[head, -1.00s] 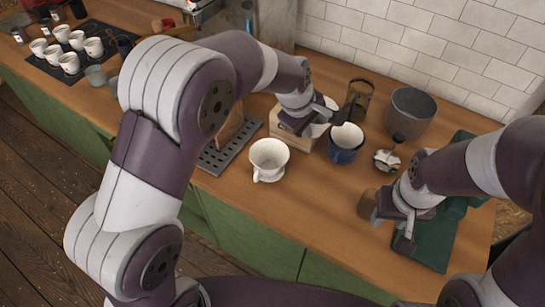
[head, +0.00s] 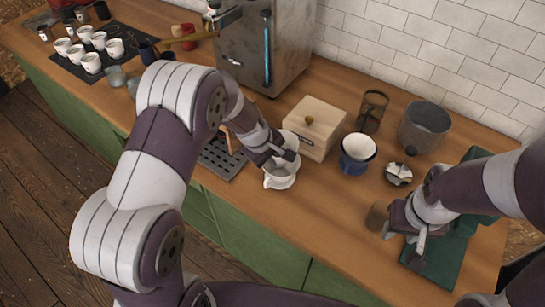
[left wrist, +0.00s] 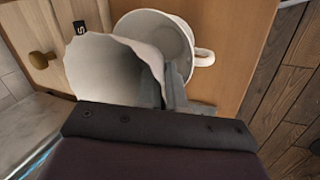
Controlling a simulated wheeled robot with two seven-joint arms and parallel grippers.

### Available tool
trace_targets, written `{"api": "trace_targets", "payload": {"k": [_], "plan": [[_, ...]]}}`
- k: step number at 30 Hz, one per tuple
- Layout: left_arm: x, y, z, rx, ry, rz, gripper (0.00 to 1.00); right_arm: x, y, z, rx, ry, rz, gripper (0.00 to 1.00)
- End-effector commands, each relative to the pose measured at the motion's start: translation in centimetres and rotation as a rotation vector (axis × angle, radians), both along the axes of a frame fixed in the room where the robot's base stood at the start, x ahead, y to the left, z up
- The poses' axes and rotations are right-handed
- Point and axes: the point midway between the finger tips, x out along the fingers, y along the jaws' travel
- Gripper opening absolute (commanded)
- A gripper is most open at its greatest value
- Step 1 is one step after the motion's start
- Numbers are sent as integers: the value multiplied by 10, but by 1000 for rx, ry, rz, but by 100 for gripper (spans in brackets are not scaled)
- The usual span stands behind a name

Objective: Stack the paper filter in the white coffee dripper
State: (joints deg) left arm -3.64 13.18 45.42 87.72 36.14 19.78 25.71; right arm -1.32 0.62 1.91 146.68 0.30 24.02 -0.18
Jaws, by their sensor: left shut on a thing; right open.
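My left gripper (head: 283,160) is shut on the white paper filter (left wrist: 98,72), an open cone with a wavy rim. The filter is beside and partly in front of the dripper's opening in the left wrist view; in the head view the gripper hides much of it. I cannot tell whether they touch. My right gripper (head: 408,228) is open over the green mat at the right.
A wooden box with a knob (head: 313,125) stands close behind the dripper. A blue cup (head: 354,163) with a white insert, a grey pot (head: 424,125) and a brown cylinder (head: 377,216) stand to the right. A drip tray (head: 222,160) lies left. The counter's front middle is clear.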

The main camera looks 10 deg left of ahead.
Motion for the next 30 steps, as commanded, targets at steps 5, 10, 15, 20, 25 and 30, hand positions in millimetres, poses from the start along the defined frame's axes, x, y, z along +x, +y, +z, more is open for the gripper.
{"api": "trace_targets", "payload": {"k": [5,10,15,20,25,30], "plan": [[0,0,-4,-1,1,0,0,0,0,-4,0,0,0,43],[0,0,-9,-1,1,0,0,0,0,-9,0,0,0,43],[0,0,-13,-1,1,0,0,0,0,-12,0,0,0,43],[0,0,-12,-1,1,0,33,0,0,-11,0,0,0,43],[0,0,-12,0,1,0,33,0,0,-11,0,0,0,43],[0,0,-2,-1,1,0,33,0,0,-2,0,0,0,43]]}}
